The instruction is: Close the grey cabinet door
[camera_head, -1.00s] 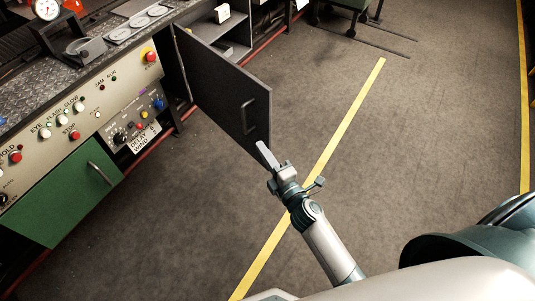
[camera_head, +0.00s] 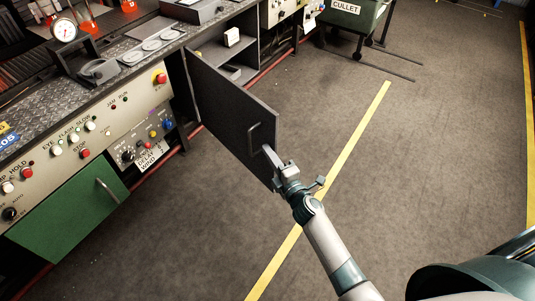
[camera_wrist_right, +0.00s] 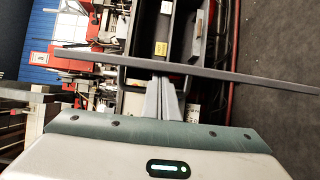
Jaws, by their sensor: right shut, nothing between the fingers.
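The grey cabinet door (camera_head: 226,105) stands wide open in the head view, hinged on its left side, with a bar handle (camera_head: 252,138) near its free edge. In the right wrist view the door (camera_wrist_right: 240,77) shows edge-on as a thin grey bar across the picture. My right gripper (camera_head: 268,154) is shut and empty at the door's lower free edge, close to the handle; I cannot tell whether it touches. Its fingers (camera_wrist_right: 166,100) point at the door in the right wrist view. My left gripper is not in view.
The open cabinet (camera_head: 232,62) has shelves with a small white box (camera_head: 231,37). A control panel (camera_head: 90,130) and a green drawer front (camera_head: 70,210) are at the left. A cullet cart (camera_head: 357,22) stands at the back. The floor right of the door is clear.

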